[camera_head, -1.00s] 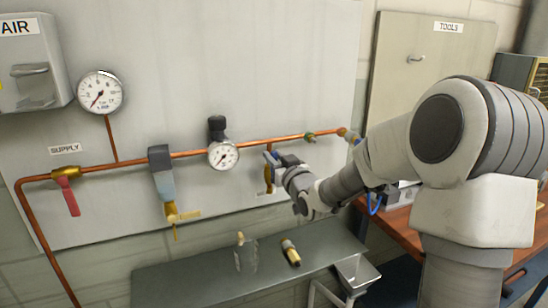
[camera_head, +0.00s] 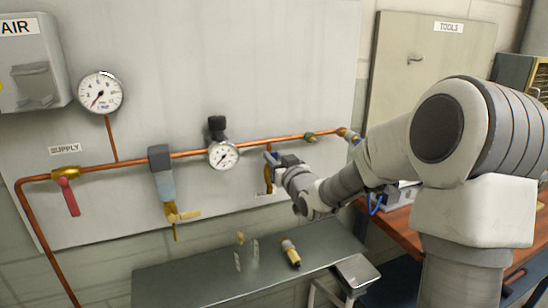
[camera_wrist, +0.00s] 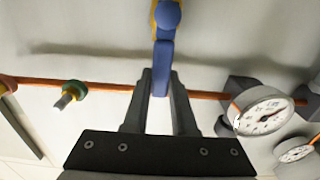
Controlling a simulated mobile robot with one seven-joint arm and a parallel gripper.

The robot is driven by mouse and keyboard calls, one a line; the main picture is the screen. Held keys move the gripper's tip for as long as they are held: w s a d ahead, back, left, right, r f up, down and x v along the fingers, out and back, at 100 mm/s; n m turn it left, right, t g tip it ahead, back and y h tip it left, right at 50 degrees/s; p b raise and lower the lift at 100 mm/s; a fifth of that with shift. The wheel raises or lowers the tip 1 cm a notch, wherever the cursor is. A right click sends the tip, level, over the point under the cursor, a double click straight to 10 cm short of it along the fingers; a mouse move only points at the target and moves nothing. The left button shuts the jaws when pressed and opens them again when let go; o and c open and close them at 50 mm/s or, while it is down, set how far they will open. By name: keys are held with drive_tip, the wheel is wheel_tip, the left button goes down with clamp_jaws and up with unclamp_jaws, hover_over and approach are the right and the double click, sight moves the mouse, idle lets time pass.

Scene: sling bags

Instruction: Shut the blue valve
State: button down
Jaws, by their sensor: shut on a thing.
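The blue valve's handle (camera_wrist: 163,62) is a slim blue lever, seen in the wrist view with its rounded end at the top of the picture and a strip of brass behind it. It lies about square to the copper pipe. My gripper (camera_wrist: 161,78) has its two dark fingertips closed on the lever's lower end in that view. In the head view only a bit of blue handle (camera_head: 272,157) shows beside my gripper (camera_head: 275,161), with the brass outlet (camera_head: 268,180) hanging below the pipe. My wrist hides part of the valve.
The copper pipe (camera_head: 190,153) runs along the wall panel. A red-handled supply valve (camera_head: 69,194) and a dial gauge (camera_head: 223,155) are left of my gripper. A green fitting (camera_wrist: 73,90) is nearby. A grey shelf (camera_head: 190,285) with a small brass fitting (camera_head: 290,252) lies below.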

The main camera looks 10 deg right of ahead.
drive_tip(key=shift+d, duration=0.1)
drive_tip(key=w+d+f+m+p, duration=0.1)
drive_tip(key=d+f+m+p, duration=0.3)
drive_tip(key=m, duration=1.4)
drive_tip(key=shift+w+d+f, duration=0.15)
drive_tip(key=shift+d+f, duration=1.1)
drive_tip(key=shift+f, duration=0.25)
drive_tip(key=c, duration=0.7)
unclamp_jaws()
drive_tip(key=s+d, duration=0.1)
drive_tip(key=s, duration=0.4)
drive_tip(key=s+d, duration=0.1)
drive_tip(key=s, duration=0.5)
drive_tip(key=s+d+p, duration=0.1)
drive_tip(key=s, duration=0.5)
drive_tip(key=shift+d, duration=0.2)
